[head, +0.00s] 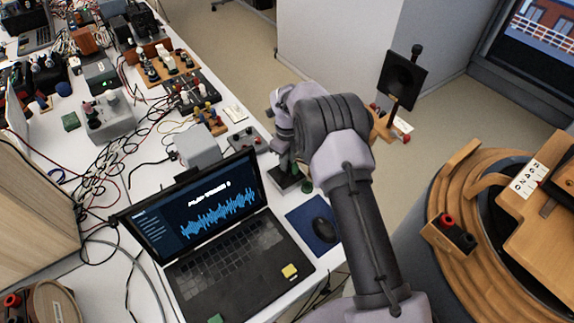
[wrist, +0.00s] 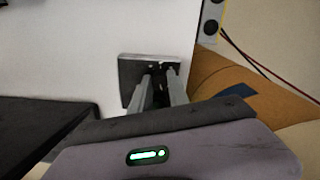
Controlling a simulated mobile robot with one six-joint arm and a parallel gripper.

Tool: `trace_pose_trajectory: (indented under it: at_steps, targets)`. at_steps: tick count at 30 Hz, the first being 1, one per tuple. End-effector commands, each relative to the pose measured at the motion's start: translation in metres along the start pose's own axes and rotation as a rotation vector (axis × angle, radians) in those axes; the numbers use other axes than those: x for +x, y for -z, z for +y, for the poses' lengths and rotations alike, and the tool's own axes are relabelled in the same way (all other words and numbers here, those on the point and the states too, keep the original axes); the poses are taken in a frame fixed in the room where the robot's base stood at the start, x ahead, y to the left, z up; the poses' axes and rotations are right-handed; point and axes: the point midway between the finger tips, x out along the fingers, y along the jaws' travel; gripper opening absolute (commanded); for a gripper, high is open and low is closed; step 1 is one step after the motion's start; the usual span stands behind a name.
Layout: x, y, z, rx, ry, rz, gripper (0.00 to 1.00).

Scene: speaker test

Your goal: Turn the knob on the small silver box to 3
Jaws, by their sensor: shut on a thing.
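A small grey metal box (wrist: 130,72) lies on the white table in the wrist view, below my fingers. My gripper (wrist: 161,74) points down at it, its two fingers close together at the box top. The fingers are shut on a small dark knob there, mostly hidden between the tips. Any scale marks or numbers on the box cannot be read. In the head view my gripper (head: 287,162) reaches down over a small dark-looking box (head: 287,180) at the table's right edge, right of the laptop. The arm and wrist cover part of that spot.
A laptop (head: 225,250) with a blue waveform stands left of my arm. A mouse (head: 323,230) lies on a blue pad. Grey boxes (head: 197,146), cables and electronics crowd the table behind.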

Motion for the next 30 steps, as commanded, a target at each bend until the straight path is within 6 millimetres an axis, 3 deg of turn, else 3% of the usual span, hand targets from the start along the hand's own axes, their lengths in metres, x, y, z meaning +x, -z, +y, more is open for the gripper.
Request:
trace_pose_trajectory:
  at_steps: [18,30]
  targets:
    - [0.0032,-0.0005,-0.0004,0.568,0.001,-0.002,0.0]
    - [0.003,-0.0006,-0.0003,0.819,0.001,-0.002,0.0]
